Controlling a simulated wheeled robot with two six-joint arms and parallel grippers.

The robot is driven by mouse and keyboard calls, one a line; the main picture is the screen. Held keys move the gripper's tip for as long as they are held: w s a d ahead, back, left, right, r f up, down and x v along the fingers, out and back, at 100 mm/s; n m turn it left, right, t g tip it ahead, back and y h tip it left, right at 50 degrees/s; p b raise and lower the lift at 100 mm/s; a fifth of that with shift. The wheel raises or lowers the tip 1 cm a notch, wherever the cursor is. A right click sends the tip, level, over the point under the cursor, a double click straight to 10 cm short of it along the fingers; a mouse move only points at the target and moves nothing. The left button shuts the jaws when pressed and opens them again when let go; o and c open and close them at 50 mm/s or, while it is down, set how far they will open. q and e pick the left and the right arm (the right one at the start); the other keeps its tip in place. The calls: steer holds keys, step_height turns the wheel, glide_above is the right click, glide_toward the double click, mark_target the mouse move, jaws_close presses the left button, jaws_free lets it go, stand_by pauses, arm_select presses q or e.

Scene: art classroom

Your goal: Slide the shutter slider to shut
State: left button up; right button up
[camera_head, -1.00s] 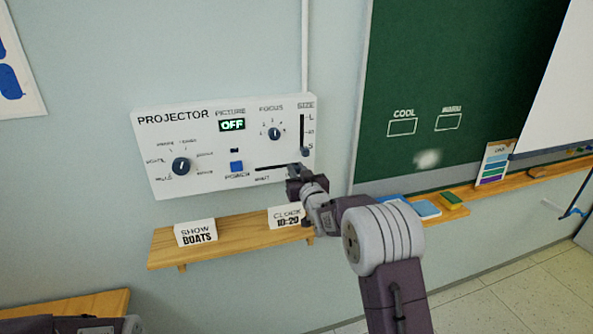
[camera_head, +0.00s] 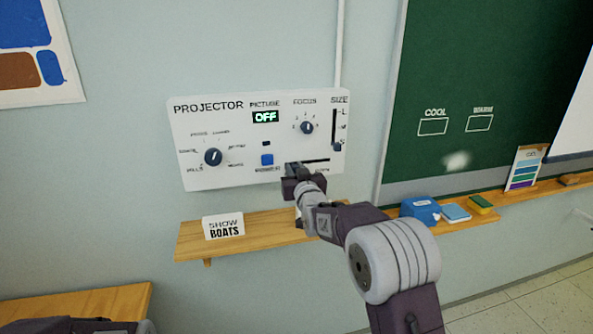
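The white projector panel (camera_head: 225,178) is on the wall. Its horizontal shutter slot (camera_head: 314,162) runs along the lower right part, and bare slot shows to the right of my gripper. My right gripper (camera_head: 293,172) is at the left part of this slot, with its fingertips at or very close to the panel. It hides the left end of the slot, and I cannot make out the slider knob or whether the fingers are closed on it. Part of my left arm shows at the bottom left edge; its gripper does not show.
A wooden shelf (camera_head: 262,228) with a SHOW BOATS card (camera_head: 224,228) is below the panel. The focus dial (camera_head: 307,128), size slider (camera_head: 337,147) and blue button (camera_head: 267,160) are near my gripper.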

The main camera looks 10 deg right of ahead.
steer(key=o, duration=0.3)
steer(key=shift+a, duration=0.3)
steer(key=shift+s, duration=0.15)
steer(key=s+b, duration=0.3)
steer(key=s, duration=0.5)
steer(key=shift+s, duration=0.35)
